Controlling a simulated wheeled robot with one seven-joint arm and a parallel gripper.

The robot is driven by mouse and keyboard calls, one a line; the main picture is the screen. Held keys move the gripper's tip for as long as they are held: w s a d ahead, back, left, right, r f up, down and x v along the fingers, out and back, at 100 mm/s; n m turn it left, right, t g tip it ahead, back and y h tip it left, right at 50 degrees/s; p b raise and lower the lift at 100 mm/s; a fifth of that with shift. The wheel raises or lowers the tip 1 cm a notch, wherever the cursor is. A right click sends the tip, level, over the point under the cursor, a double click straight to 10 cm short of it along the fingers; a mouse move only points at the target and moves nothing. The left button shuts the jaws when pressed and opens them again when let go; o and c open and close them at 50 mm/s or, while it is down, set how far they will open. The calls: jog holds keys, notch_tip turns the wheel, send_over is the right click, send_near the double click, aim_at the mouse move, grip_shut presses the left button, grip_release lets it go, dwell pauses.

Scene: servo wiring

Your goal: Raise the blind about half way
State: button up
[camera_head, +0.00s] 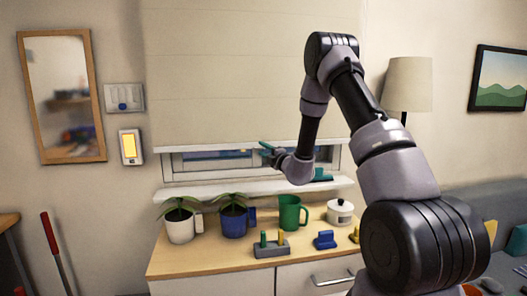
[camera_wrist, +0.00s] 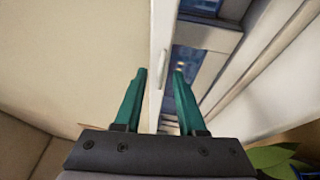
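The cream blind (camera_head: 215,75) hangs over the window and covers most of it. Its pale bottom rail (camera_head: 195,147) sits a little above the sill, with a strip of window (camera_head: 205,160) showing beneath. In the wrist view the blind (camera_wrist: 85,50) fills the left, and its rail carries a small light pull tab (camera_wrist: 162,68). My gripper (camera_head: 265,150) is in front of the rail. In the wrist view its teal fingers (camera_wrist: 160,72) are apart, with the tab showing in the gap between the tips. Contact with the tab cannot be told.
Below the sill (camera_head: 180,190), a wooden-topped cabinet (camera_head: 210,260) holds two potted plants (camera_head: 180,225), a green mug (camera_head: 290,212), a white pot (camera_head: 340,212) and small coloured items. A switch panel (camera_head: 124,97) and a yellow-screened device (camera_head: 131,147) are on the left wall.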

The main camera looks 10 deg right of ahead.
grip_shut()
dwell(1.4)
